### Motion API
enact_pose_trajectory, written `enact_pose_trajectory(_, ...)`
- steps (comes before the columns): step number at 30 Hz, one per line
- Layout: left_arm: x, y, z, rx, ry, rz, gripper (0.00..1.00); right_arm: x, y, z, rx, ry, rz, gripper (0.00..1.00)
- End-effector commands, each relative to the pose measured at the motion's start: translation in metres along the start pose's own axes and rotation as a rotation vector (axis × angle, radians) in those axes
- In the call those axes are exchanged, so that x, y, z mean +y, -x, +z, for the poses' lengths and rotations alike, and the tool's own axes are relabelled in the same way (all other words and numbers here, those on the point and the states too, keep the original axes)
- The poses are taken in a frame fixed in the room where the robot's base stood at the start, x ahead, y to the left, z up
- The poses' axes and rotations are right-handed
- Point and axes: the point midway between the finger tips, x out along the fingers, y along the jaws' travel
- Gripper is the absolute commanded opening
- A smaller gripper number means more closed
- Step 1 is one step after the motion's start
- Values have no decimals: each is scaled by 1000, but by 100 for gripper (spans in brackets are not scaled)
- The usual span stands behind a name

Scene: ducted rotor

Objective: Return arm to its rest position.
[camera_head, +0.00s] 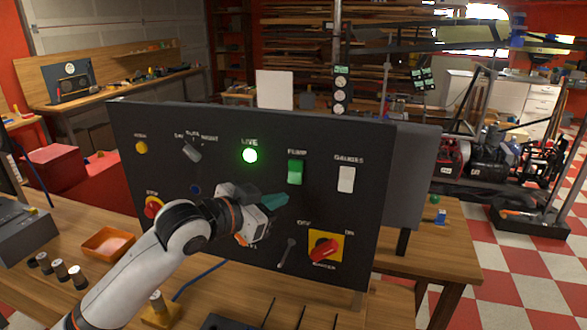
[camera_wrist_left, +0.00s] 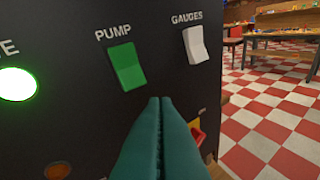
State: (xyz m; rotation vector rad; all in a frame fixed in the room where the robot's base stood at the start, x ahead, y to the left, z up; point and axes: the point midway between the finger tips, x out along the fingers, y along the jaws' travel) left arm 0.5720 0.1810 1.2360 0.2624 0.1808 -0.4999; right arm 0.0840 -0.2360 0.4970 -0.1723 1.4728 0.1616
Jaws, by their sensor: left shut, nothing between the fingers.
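My left arm (camera_head: 165,250) reaches in from the lower left to the front of a black control panel (camera_head: 225,125). My left gripper (camera_head: 284,198) has teal fingers, pressed together and empty, in front of the panel below the green PUMP switch (camera_head: 295,172). In the left wrist view the shut fingertips (camera_wrist_left: 161,100) appear just below the PUMP switch (camera_wrist_left: 127,66); I cannot tell whether they touch the panel. The white GAUGES switch (camera_head: 346,179) is to the right. The LIVE lamp (camera_head: 250,156) glows green. My right gripper is not in view.
A red rotary knob (camera_head: 325,250) on a yellow plate is at the panel's lower right, with a toggle lever (camera_head: 287,253) left of it. An orange tray (camera_head: 107,243) and several small cylinders (camera_head: 60,267) are on the wooden table left of my arm.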

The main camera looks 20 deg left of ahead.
Motion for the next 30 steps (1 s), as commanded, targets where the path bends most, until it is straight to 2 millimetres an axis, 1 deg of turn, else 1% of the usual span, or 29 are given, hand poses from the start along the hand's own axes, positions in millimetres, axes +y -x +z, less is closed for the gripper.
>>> enact_pose_trajectory(3,-1,0,-2,4,2,-1,0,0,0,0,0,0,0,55)
enact_pose_trajectory(5,-7,-1,-12,21,10,-5,0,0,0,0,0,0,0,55)
enact_pose_trajectory(8,-25,-2,-46,87,34,-9,0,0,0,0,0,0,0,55)
enact_pose_trajectory(11,-54,5,-101,203,79,-8,0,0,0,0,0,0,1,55)
enact_pose_trajectory(12,-67,12,-125,258,99,-3,0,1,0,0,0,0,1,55)
enact_pose_trajectory(14,-86,25,-161,346,133,8,0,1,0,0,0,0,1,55)
enact_pose_trajectory(15,-98,36,-183,405,157,16,0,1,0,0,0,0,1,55)
enact_pose_trajectory(17,-115,54,-214,494,192,33,0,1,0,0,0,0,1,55)
enact_pose_trajectory(18,-124,66,-231,549,213,43,0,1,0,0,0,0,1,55)
enact_pose_trajectory(21,-144,96,-265,669,257,70,0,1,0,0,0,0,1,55)
enact_pose_trajectory(24,-159,124,-291,772,294,91,0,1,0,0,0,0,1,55)
enact_pose_trajectory(30,-185,176,-326,953,359,131,0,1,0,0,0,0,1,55)
